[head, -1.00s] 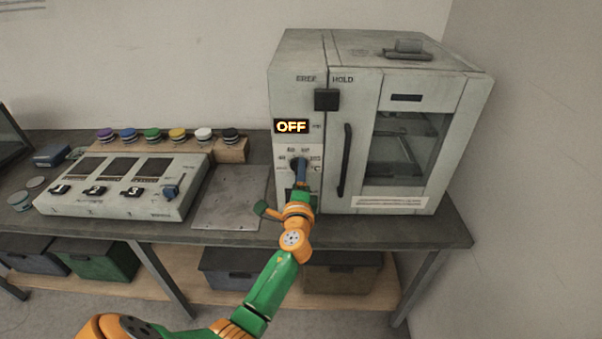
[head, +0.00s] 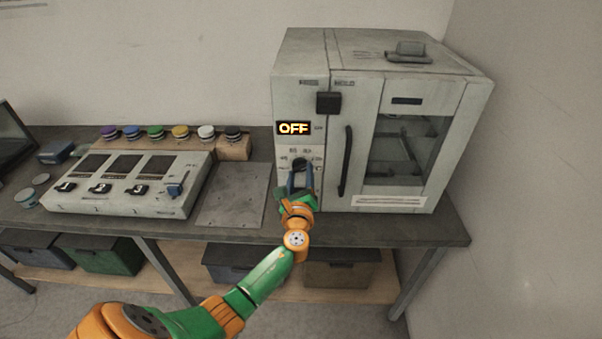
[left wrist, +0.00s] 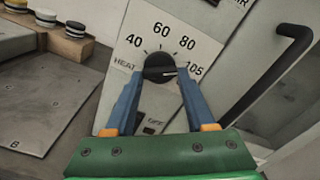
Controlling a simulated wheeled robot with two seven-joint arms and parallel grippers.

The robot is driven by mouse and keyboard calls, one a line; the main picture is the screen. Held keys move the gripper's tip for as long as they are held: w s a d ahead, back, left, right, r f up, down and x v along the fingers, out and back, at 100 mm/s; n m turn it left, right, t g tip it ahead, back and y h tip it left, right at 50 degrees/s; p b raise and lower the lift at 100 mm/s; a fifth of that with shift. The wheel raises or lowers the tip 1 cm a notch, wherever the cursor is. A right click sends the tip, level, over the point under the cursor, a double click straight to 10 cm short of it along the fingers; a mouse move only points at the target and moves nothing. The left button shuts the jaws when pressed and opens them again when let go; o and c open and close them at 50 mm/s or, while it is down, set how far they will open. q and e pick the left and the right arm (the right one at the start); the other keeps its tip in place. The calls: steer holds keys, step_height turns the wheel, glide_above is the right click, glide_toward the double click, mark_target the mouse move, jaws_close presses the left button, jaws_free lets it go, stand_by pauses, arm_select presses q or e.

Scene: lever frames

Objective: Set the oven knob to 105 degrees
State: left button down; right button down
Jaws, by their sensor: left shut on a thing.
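The oven (head: 355,120) stands on the right end of the bench with its door shut. Its black knob (head: 300,163) is on the left panel, below a lit display (head: 293,128) reading OFF. My left gripper (head: 301,180) is shut on the knob, one blue finger on each side. In the left wrist view the knob (left wrist: 158,63) sits between the fingertips. The 40, 60 and 80 marks also show; the lower dial is partly hidden by my gripper. My right gripper is out of view.
A black door handle (head: 346,160) stands out close to the right of the knob. A metal plate (head: 231,195) lies left of the oven.

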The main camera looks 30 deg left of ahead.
arm_select(q)
steer(key=shift+a+r+m, duration=0.1)
steer(key=shift+r+m, duration=0.25)
steer(key=shift+m, duration=0.35)
steer(key=shift+f, duration=0.1)
steer(key=shift+c, duration=1.7)
jaws_free()
steer(key=shift+o, duration=0.5)
steer(key=shift+f, duration=0.15)
steer(key=v, duration=0.7)
steer(key=shift+p, duration=0.3)
steer(key=shift+f, duration=0.15)
